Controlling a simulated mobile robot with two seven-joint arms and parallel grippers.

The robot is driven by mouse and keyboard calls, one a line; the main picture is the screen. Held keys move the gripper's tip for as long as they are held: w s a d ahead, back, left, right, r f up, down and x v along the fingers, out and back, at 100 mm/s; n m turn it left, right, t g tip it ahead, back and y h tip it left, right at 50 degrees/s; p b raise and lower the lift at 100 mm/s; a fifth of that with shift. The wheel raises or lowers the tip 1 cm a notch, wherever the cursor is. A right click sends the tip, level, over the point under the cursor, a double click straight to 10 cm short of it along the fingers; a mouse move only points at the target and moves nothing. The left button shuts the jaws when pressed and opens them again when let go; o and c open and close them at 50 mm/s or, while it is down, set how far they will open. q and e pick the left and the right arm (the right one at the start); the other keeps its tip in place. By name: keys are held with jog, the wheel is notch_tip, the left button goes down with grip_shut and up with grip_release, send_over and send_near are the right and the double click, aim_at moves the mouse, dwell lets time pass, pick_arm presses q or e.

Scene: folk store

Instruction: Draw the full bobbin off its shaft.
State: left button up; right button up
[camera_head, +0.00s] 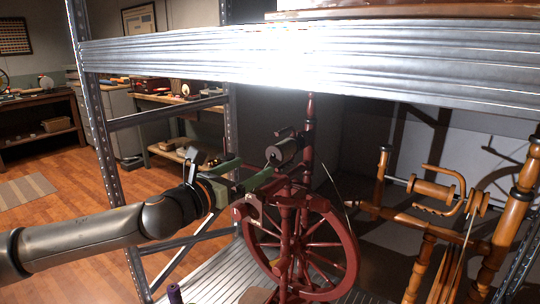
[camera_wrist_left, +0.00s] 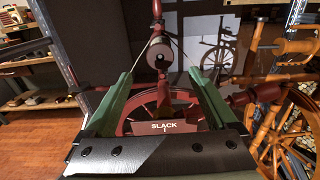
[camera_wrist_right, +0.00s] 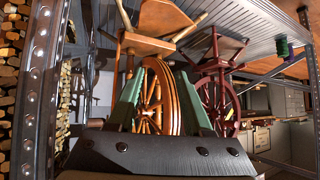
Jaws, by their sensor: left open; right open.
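The dark red spinning wheel (camera_head: 347,250) stands on the metal shelf. Its full bobbin (camera_head: 284,151), a grey-wound cylinder, sits on its shaft at the upper part. My left gripper (camera_head: 254,168) is open just left of and below the bobbin. A "SLACK" label (camera_wrist_left: 163,126) shows low between the fingers. My right gripper (camera_wrist_right: 157,90) is open and empty, facing an orange wooden wheel (camera_wrist_right: 154,97); it is outside the head view.
A light wooden spinning wheel (camera_head: 435,205) stands close on the right. A small dark purple spool (camera_head: 174,293) is at the shelf's lower left.

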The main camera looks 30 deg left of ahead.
aim_at(273, 156)
pick_arm(q)
jog(key=w+p, duration=0.6)
jog(key=shift+d+r, duration=0.2)
jog(key=shift+d, duration=0.05)
jog(key=shift+w+d+f+p, duration=0.1)
jog(key=shift+w+f+p, duration=0.15)
jog(key=shift+w+p, duration=0.6)
pick_arm(e)
jog(key=shift+g, duration=0.4)
jog(key=shift+s+a+r, duration=0.1)
jog(key=shift+a+r, duration=0.05)
jog(key=shift+r, duration=0.6)
jog(key=shift+s+a+r, duration=0.1)
jog(key=shift+a+r, duration=0.05)
jog(key=shift+r, duration=0.65)
jog(key=shift+s+a+r, duration=0.1)
jog(key=shift+a+r, duration=0.05)
jog(key=shift+r, duration=0.6)
pick_arm(q)
jog(key=shift+w, duration=0.2)
jog(key=shift+c, duration=0.3)
pick_arm(e)
jog(key=shift+w, duration=0.1)
pick_arm(q)
jog(key=c, duration=0.9)
